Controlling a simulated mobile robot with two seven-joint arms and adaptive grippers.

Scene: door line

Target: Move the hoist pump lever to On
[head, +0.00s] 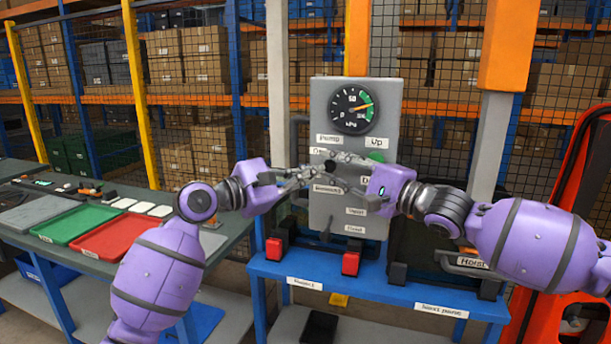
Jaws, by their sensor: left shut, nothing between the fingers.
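A grey upright control panel (341,100) stands at the centre with a round gauge (351,110) at its top. A "Pump" label (329,139) sits on its upper left, with another small label partly covered below it. The pump lever itself cannot be made out behind my grippers. My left gripper (314,173) is shut and empty, in front of the panel's left-middle part. My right gripper (338,172) comes in from the right, its fingers overlapping the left gripper's in the picture. Whether the fingers touch each other or the panel cannot be told.
Below the panel, a blue bench (380,291) carries a left red block (274,249), a right red block (351,263) and black blocks. A workbench on the left holds a green tray (75,225) and a red tray (118,235). Mesh fencing and shelving stand behind.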

